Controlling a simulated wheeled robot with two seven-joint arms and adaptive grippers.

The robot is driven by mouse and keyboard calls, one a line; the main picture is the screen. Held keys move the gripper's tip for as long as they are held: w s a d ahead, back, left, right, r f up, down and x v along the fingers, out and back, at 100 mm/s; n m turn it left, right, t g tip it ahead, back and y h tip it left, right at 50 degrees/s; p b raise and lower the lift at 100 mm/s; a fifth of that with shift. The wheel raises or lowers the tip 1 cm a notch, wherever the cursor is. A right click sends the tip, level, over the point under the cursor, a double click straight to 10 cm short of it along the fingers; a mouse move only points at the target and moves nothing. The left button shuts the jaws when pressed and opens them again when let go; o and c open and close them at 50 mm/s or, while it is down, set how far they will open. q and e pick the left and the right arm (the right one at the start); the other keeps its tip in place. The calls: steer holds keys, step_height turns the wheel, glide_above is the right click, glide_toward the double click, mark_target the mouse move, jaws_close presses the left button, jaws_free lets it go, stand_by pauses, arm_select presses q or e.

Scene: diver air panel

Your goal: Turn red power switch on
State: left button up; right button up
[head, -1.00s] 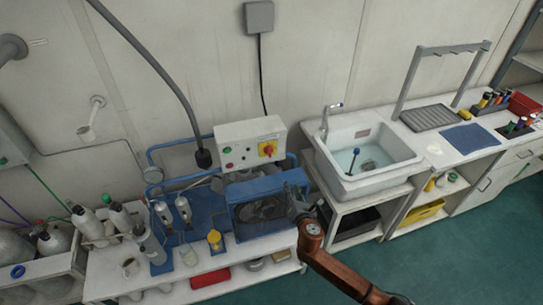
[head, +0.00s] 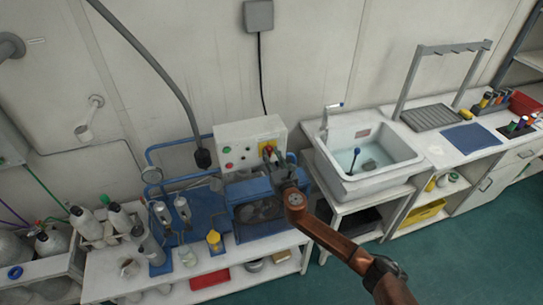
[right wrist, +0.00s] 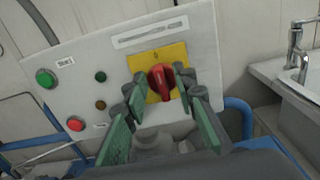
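The red power switch (right wrist: 161,82) is a red rotary knob on a yellow plate (right wrist: 172,54) at the right of a white control box (head: 236,134). In the head view the switch (head: 268,150) is partly covered by my right gripper (head: 272,161). In the right wrist view my right gripper (right wrist: 152,92) is open, with one green-padded finger on each side of the knob. I cannot tell whether either finger touches it. The knob stands roughly upright, leaning slightly. My left gripper is in neither view.
A green button (right wrist: 46,78) and a red button (right wrist: 75,123) sit at the box's left. A blue machine (head: 248,196) stands below the box. A sink (head: 362,176) is to the right. A grey hose (head: 178,88) hangs at the left of the box.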

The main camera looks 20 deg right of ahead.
steer(key=shift+c, duration=0.4)
jaws_close()
steer(key=shift+m, duration=0.3)
steer(key=m, duration=0.3)
steer(key=shift+d+f+m+b, duration=0.1)
steer(key=shift+d+m+b, duration=0.1)
steer(key=shift+m+b, duration=0.15)
steer(key=shift+d+f+m+b, duration=0.15)
steer(key=shift+m+b, duration=0.05)
steer(key=shift+m, duration=2.1)
steer(key=shift+d+f+m+b, duration=0.1)
steer(key=shift+f+m+b, duration=0.1)
steer(key=shift+m, duration=2.05)
steer(key=shift+d+f+m+b, duration=0.15)
steer(key=shift+m, duration=2.15)
